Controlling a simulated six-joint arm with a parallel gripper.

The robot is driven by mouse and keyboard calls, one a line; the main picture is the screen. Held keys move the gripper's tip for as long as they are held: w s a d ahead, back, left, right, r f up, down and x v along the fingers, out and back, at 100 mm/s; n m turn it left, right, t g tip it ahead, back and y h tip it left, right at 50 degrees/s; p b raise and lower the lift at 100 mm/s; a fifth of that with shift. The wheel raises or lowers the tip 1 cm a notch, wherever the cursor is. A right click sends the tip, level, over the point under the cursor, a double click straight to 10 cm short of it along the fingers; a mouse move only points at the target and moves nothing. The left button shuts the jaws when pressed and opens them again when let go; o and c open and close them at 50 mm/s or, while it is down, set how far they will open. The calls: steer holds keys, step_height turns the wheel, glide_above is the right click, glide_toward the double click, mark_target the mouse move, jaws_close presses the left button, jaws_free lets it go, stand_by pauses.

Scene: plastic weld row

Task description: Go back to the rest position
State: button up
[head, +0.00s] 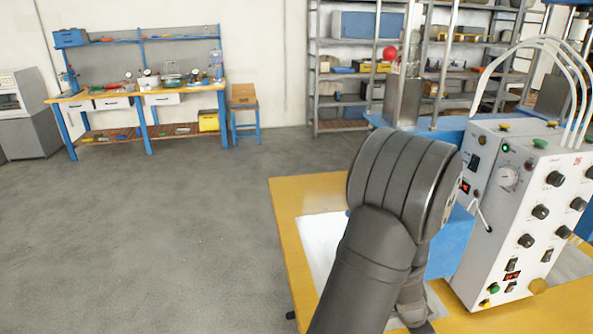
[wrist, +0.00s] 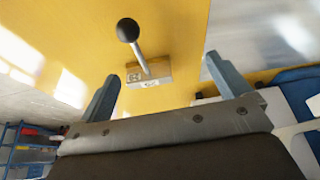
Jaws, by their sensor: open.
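My gripper (wrist: 158,88) shows in the wrist view with its two blue-grey fingers spread wide apart. It is open, and nothing is between the fingers. A lever with a black ball knob (wrist: 128,30) and a metal base plate stands on the yellow surface beyond the fingertips, apart from them. In the head view my grey arm rises over the yellow table (head: 290,208), and the gripper is hidden behind it.
A white control box (head: 520,215) with knobs, a gauge and hoses stands close to the right of my arm. A workbench (head: 140,93) and shelves (head: 345,48) stand far back. The floor (head: 150,230) to the left is clear.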

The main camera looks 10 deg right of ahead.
steer(key=w+a, duration=0.1)
steer(key=w+a+f, duration=0.2)
steer(key=shift+w, duration=0.4)
steer(key=w, duration=0.4)
steer(key=shift+a+r, duration=0.1)
steer(key=shift+r, duration=0.1)
steer(key=shift+w+r, duration=0.15)
steer(key=shift+w, duration=0.7)
steer(key=s, duration=0.5)
steer(key=shift+s+d+f, duration=0.2)
steer(key=shift+f, duration=0.05)
steer(key=s+d+r, duration=0.5)
steer(key=s+d, duration=0.2)
steer(key=s, duration=0.4)
steer(key=shift+s+r, duration=0.15)
steer(key=shift+s, duration=0.2)
steer(key=shift+w+a, duration=0.1)
